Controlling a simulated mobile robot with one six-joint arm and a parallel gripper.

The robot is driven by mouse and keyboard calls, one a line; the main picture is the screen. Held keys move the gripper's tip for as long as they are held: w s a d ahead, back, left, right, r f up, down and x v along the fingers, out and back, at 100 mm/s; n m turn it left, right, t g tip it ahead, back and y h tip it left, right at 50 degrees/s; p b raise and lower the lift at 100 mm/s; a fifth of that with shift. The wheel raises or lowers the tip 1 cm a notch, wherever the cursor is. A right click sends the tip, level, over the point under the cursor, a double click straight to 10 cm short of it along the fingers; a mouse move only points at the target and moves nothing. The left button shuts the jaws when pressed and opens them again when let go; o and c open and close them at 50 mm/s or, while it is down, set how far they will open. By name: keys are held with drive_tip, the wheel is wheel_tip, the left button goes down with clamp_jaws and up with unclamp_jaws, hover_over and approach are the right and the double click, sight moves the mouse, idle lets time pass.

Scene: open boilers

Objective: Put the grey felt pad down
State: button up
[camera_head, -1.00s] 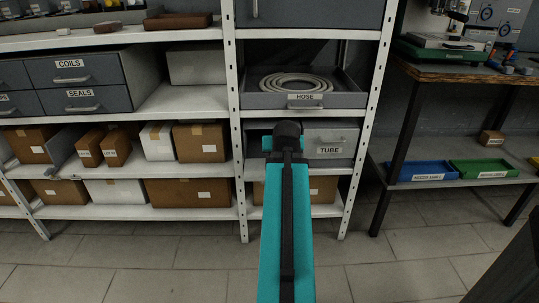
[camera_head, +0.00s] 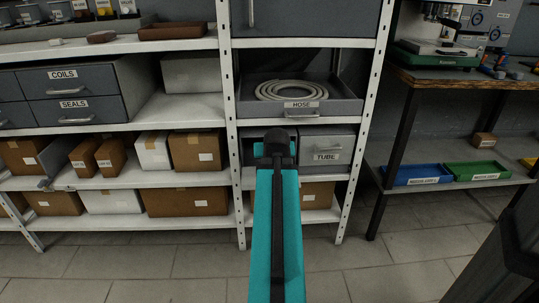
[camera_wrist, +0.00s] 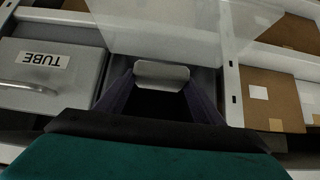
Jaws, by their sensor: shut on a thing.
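In the wrist view a light grey pad (camera_wrist: 162,75) with rounded corners sits between the tips of my gripper (camera_wrist: 160,88). The two dark fingers close on its left and right edges, so I take it as the grey felt pad. In the head view my arm's end covers the gripper and the pad. The arm reaches to the shelf bay just left of the grey TUBE drawer (camera_head: 327,144). That drawer is shut and also shows upside down in the wrist view (camera_wrist: 47,75). I cannot tell whether the pad touches any surface.
A pale see-through sheet-like shape (camera_wrist: 185,28) crosses the top of the wrist view. The HOSE tray (camera_head: 345,106) stands on the shelf above. White rack posts (camera_head: 233,150) flank the bay. Cardboard boxes (camera_head: 197,152) fill the shelves to the left. The floor (camera_head: 190,265) in front is clear.

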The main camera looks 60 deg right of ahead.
drive_tip(key=shift+w+d+f+p, duration=0.1)
drive_tip(key=shift+w+d+p, duration=0.35)
drive_tip(key=shift+p, duration=1.65)
drive_tip(key=p, duration=0.3)
drive_tip(key=shift+w+d+f, duration=0.15)
drive_tip(key=shift+d+f, duration=0.15)
drive_tip(key=shift+f, duration=0.05)
drive_tip(key=shift+w+d+f, duration=0.25)
drive_tip(key=shift+d+f, duration=0.15)
drive_tip(key=shift+w+d+f+b, duration=0.35)
drive_tip(key=shift+w+d+f, duration=0.35)
drive_tip(key=shift+d, duration=0.3)
drive_tip(key=shift+w+d+f+b, duration=0.4)
drive_tip(key=shift+w+d+f, duration=0.15)
drive_tip(key=shift+w+d, duration=0.3)
drive_tip(key=shift+w+d+f+b, duration=0.35)
drive_tip(key=shift+w+d+f, duration=0.3)
drive_tip(key=shift+d, duration=0.45)
drive_tip(key=shift+w+d+f+b, duration=0.3)
drive_tip(key=shift+w+d+f, duration=0.2)
drive_tip(key=shift+d, duration=0.25)
drive_tip(key=shift+b+x, duration=0.35)
drive_tip(key=shift+x, duration=0.65)
drive_tip(key=shift+f, duration=0.6)
